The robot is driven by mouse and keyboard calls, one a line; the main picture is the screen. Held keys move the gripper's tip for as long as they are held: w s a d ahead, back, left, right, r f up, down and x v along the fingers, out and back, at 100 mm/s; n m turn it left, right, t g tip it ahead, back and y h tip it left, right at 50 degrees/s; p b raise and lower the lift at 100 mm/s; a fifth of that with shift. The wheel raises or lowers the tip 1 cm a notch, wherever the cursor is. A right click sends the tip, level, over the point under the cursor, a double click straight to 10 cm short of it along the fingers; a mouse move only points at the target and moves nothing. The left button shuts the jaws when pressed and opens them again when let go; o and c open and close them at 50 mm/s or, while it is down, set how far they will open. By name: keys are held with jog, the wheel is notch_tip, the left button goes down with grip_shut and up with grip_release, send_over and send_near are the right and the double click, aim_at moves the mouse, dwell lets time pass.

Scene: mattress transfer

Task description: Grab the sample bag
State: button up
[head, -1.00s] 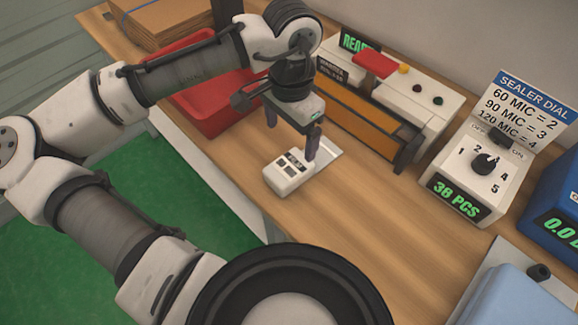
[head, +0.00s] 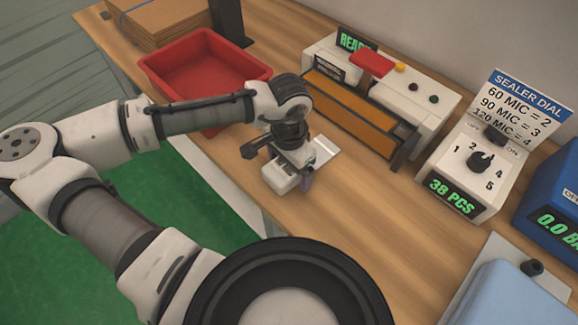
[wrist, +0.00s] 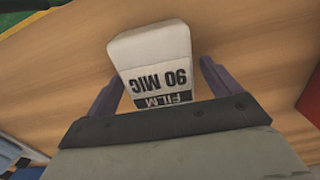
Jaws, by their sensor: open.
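The sample bag is a small white packet with a dark strip, lying on the wooden table. In the head view its near end (head: 276,183) and flat far end (head: 326,150) show, while my gripper hides the middle. In the wrist view the bag (wrist: 150,50) reads "FILM 90 MIC" upside down. My gripper (wrist: 162,72) is open, with one purple finger on each side of the bag. A small gap shows on each side in the wrist view. In the head view my gripper (head: 292,182) is low over the bag, and its far finger is hidden.
A red tray (head: 160,70) stands behind my arm. A sealer (head: 355,110) with an orange front lies behind the bag. A dial box (head: 470,170) reads "38 PCS", with a blue box (head: 555,215) farther right. The table right of the bag is clear.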

jog(key=c, duration=1.2)
